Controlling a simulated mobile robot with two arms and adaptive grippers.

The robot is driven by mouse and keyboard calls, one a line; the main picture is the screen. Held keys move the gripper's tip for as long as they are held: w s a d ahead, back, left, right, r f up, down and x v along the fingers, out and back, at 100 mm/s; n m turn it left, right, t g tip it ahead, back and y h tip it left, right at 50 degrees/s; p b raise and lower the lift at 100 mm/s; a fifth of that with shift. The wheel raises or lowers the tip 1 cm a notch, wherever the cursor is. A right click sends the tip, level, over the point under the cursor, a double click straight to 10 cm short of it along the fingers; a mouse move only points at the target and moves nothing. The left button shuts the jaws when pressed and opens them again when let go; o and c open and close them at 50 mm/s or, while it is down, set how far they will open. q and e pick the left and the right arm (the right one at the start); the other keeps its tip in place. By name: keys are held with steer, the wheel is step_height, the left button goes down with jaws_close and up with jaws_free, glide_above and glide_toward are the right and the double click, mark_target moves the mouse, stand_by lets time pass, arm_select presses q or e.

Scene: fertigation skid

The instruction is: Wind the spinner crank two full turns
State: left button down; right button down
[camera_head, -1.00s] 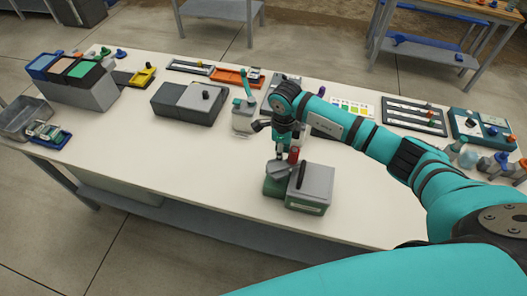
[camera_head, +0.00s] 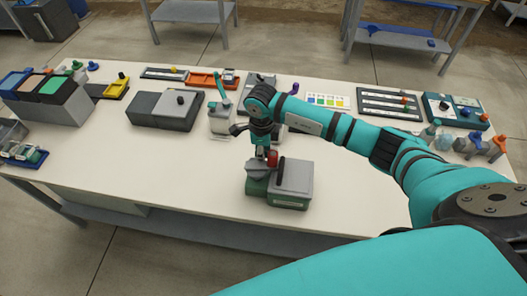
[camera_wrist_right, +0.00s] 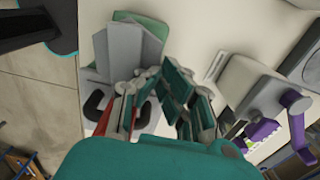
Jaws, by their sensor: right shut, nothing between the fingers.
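A green and grey box unit (camera_head: 290,188) stands near the front edge of the white table, with a dark upright piece on top. A red part (camera_head: 272,158) shows just above it, close to my fingers; I cannot tell whether it is the crank's handle. My right gripper (camera_head: 262,150) points down over the unit's left part. It is shut with nothing between its fingers. In the right wrist view the fingers (camera_wrist_right: 160,100) partly hide the unit's grey top (camera_wrist_right: 125,48). A purple crank (camera_wrist_right: 297,108) on a grey housing shows there at right. My left gripper is out of view.
A grey box (camera_head: 165,108), a unit with a teal lever (camera_head: 219,112) and an orange tray (camera_head: 208,80) stand behind. A slotted panel (camera_head: 390,103) and several small fittings are at right. The white table (camera_head: 150,165) is clear at front left.

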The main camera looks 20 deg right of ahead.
mark_target(272, 167)
steer(key=shift+s, duration=0.1)
steer(key=shift+s+d+p, duration=0.25)
steer(key=shift+s+p, duration=0.05)
steer(key=shift+s, duration=0.3)
steer(key=shift+s+d+f, duration=0.1)
steer(key=shift+s+d, duration=0.35)
steer(key=shift+s, duration=0.4)
steer(key=shift+s+a+p, duration=0.25)
steer(key=shift+s+p, duration=0.4)
steer(key=shift+s, duration=0.15)
steer(key=shift+s+a, duration=0.1)
steer(key=shift+s, duration=0.1)
